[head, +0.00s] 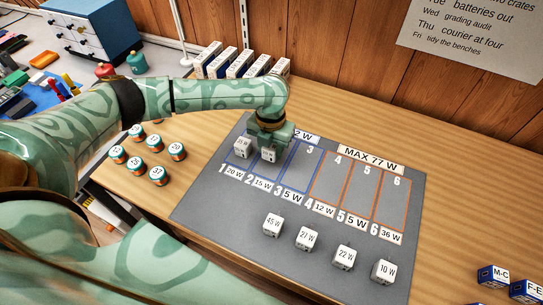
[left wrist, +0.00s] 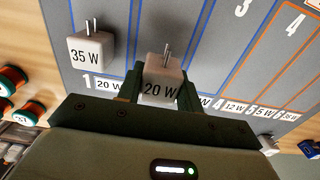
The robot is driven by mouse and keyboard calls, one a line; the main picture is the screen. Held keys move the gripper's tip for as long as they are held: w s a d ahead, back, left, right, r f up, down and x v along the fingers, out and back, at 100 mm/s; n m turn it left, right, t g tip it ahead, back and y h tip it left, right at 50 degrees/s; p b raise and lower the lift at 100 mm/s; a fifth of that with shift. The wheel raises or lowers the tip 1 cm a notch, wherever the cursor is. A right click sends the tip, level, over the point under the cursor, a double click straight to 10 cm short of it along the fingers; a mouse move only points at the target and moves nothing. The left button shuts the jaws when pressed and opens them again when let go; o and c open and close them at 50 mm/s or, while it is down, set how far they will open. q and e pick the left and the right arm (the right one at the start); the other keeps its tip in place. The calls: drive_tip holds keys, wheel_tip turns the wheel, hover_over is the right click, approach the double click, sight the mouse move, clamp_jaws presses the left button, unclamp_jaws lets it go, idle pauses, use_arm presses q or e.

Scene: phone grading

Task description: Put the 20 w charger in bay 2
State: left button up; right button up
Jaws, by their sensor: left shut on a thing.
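The 20 W charger, a white cube with two metal prongs, is between the fingers of my left gripper (head: 268,140) in the head view. The charger (head: 269,155) is over bay 2 of the grey board (head: 205,205). In the left wrist view my left gripper (left wrist: 160,98) is shut on the 20 W charger (left wrist: 161,80), prongs up. I cannot tell whether its base touches the board. The 35 W charger (head: 242,148) stands in bay 1, just left of it; it also shows in the left wrist view (left wrist: 92,52). My right gripper is not in view.
Several white chargers, among them 45 W (head: 273,224) and 10 W (head: 384,271), stand along the board's front. Bays 3 to 6 look empty. A MAX 77 W label (head: 370,158) heads bays 4 to 6. Several round coloured items (head: 155,143) are left of the board. Upright boxes (head: 240,62) stand behind.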

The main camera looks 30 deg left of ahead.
sight(271, 156)
use_arm(q)
wheel_tip(271, 156, down, 4)
drive_tip(key=shift+w+r+b, duration=0.1)
drive_tip(key=shift+r+b, duration=0.05)
drive_tip(key=shift+b, duration=0.55)
drive_tip(key=shift+r, duration=0.15)
drive_tip(key=o, duration=1)
wheel_tip(271, 156, up, 12)
drive_tip(key=p, duration=0.5)
